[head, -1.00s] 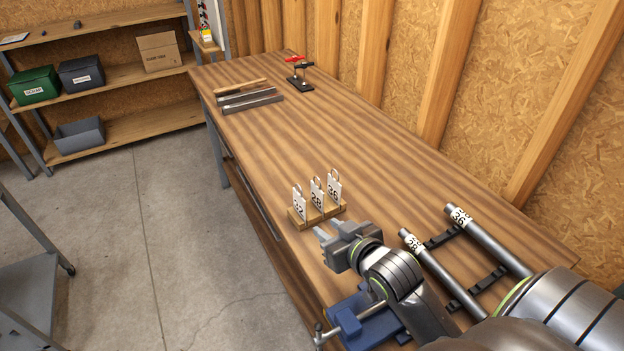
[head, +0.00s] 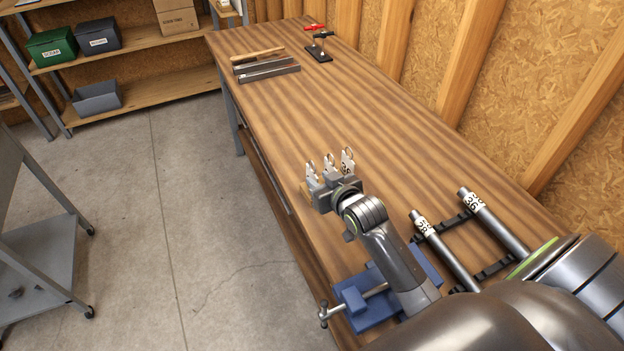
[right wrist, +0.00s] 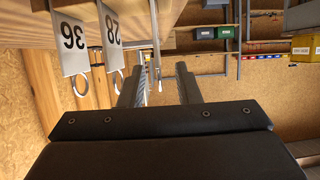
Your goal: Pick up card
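Three white numbered cards with metal rings stand upright in a wooden block on the bench. In the head view these are the left card (head: 312,174), the middle card (head: 329,162) and the right card (head: 347,158). My right gripper (head: 318,188) is at the block and partly hides it and the cards. In the right wrist view, card 36 (right wrist: 72,45) and card 28 (right wrist: 111,40) hang inverted to the left of the fingers. The third card (right wrist: 155,35) shows edge-on between my open right fingers (right wrist: 160,75). My left gripper is not in view.
A blue vise (head: 362,302) sits at the bench's front edge below my right arm. Two labelled metal tubes (head: 495,222) lie on black rests to the right. The middle bench is clear.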

